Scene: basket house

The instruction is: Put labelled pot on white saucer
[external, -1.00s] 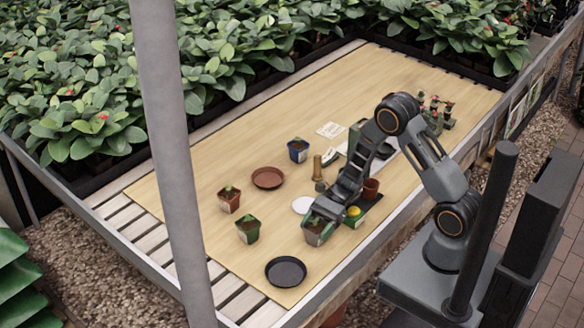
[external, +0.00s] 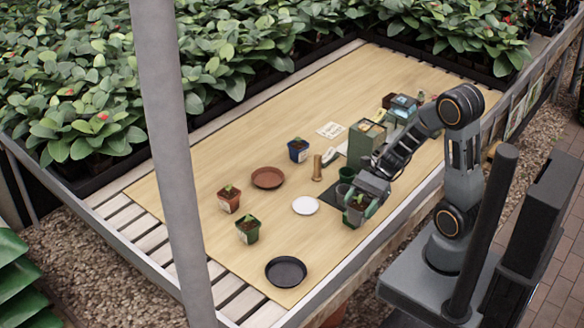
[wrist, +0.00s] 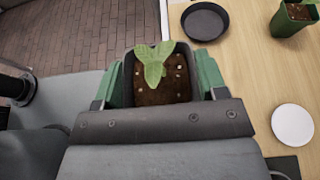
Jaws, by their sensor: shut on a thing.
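My gripper (external: 362,203) is shut on a pot (external: 353,216) with a small green seedling, to the right of the white saucer. In the wrist view the pot (wrist: 128,80) sits upright between green finger pads, with dark soil and a leafy seedling on top. Its outer side is mostly hidden by the fingers, so I cannot tell whether it bears a label. The white saucer (external: 305,205) lies flat and empty on the table; in the wrist view the white saucer (wrist: 293,125) is at the right, apart from the pot.
A green pot (external: 248,231), a red-brown pot (external: 229,203) and a blue pot (external: 298,152) stand left of and behind the saucer. A black saucer (external: 286,271) and a brown saucer (external: 268,177) lie empty. A tall green box (external: 365,145) stands behind my gripper.

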